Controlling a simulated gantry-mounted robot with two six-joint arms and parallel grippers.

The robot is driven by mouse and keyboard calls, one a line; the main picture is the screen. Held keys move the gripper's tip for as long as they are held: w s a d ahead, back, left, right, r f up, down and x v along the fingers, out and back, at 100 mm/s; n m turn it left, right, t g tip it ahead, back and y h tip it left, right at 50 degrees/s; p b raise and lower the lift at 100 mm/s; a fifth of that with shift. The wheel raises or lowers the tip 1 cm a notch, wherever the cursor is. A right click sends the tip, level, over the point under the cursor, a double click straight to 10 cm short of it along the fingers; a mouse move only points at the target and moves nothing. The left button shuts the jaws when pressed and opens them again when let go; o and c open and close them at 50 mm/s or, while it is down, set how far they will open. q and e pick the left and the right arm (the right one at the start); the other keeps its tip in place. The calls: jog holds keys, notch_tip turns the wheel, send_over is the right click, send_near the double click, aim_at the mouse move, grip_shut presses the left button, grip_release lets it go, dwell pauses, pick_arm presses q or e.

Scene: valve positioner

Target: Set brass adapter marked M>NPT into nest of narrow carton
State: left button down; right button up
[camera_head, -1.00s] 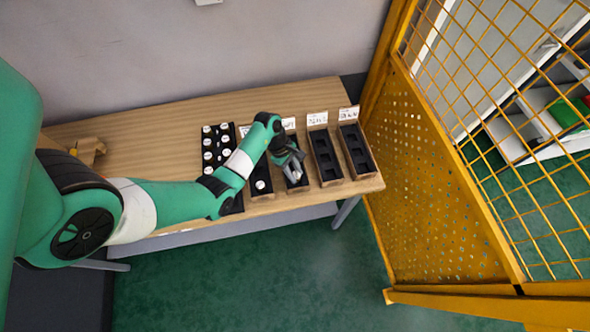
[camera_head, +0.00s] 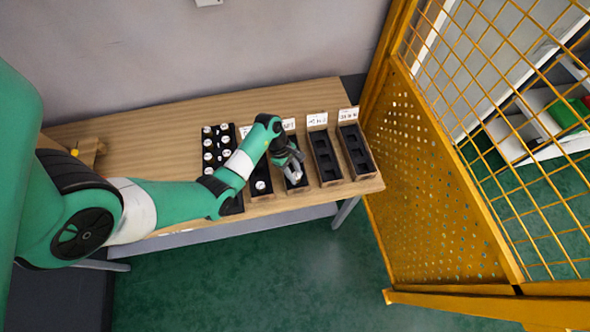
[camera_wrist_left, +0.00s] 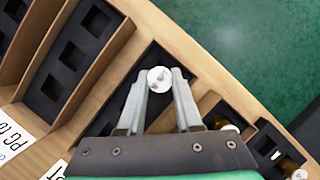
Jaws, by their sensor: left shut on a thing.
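My left gripper (camera_head: 295,178) is over the third carton from the right on the table. In the left wrist view its fingers (camera_wrist_left: 160,88) are shut on a small adapter (camera_wrist_left: 159,78) with a white round top. Its marking is too small to read, and its lower part is hidden. The narrow carton (camera_wrist_left: 190,72) with a dark insert lies beneath; it shows in the head view (camera_head: 303,190), partly covered by my gripper. I cannot tell whether the adapter touches the insert. My right gripper is not in view.
Two cartons (camera_head: 327,158) (camera_head: 357,152) with dark empty nests stand to the right. Another carton (camera_head: 262,188) holding a white-topped piece and a black tray (camera_head: 208,156) of several pieces are to the left. A yellow mesh guard (camera_head: 440,190) closes the right side.

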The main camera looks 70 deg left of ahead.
pick_arm(q)
jog(key=shift+f+b, duration=0.5)
jog(key=shift+f, duration=0.3)
jog(key=c, duration=0.5)
grip_release()
jog(key=p+v, duration=0.2)
jog(key=v, duration=0.9)
jog(key=shift+s+a+r+p, duration=0.1)
jog(key=shift+a+r+p, duration=0.05)
jog(key=shift+r+p, duration=0.2)
